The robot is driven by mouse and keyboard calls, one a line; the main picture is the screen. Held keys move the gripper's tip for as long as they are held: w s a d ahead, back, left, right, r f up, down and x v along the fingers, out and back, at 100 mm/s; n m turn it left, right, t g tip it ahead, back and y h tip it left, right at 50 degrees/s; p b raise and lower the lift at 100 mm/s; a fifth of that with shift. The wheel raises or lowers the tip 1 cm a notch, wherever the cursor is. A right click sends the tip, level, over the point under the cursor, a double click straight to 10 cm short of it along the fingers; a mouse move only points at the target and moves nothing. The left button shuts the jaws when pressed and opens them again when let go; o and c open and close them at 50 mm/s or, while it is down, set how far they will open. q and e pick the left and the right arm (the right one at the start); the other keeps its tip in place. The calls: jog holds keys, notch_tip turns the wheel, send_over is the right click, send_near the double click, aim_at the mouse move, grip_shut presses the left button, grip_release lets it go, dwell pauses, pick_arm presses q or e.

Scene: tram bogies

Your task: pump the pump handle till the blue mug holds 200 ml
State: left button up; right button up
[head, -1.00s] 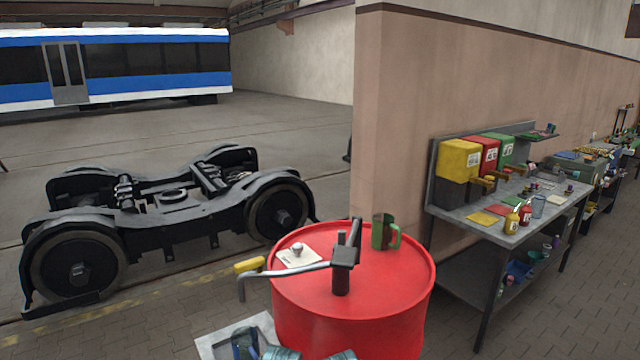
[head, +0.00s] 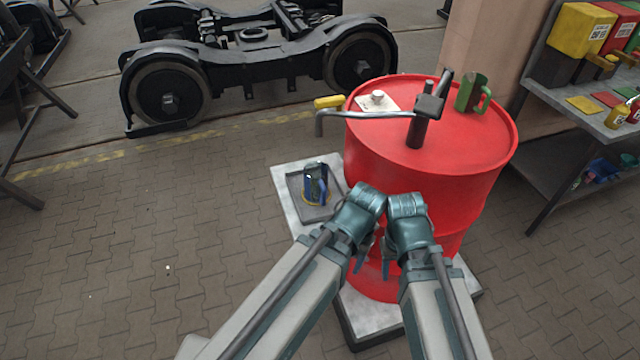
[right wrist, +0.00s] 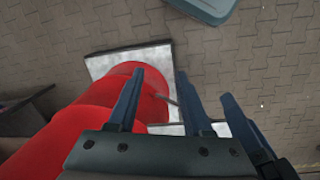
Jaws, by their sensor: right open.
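The pump handle's yellow grip (head: 328,102) shows in the head view at the left rim of the red drum (head: 430,165). A grey spout (head: 319,124) with a down-turned end lies next to it, joined to the dark pump body (head: 416,128). The blue mug (head: 315,184) stands below the spout; its fill level is not visible. My right gripper (head: 388,265) is low in front of the drum, away from the handle. In the right wrist view, its jaws (right wrist: 160,72) are open and empty. My left gripper (head: 364,252) is beside it; its jaws are unclear.
The mug stands on a dark tray (head: 295,195) on a pale platform (head: 283,183). A workbench (head: 560,108) stands at right, a bogie (head: 250,65) behind.

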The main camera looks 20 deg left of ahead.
grip_shut()
dwell(1.5)
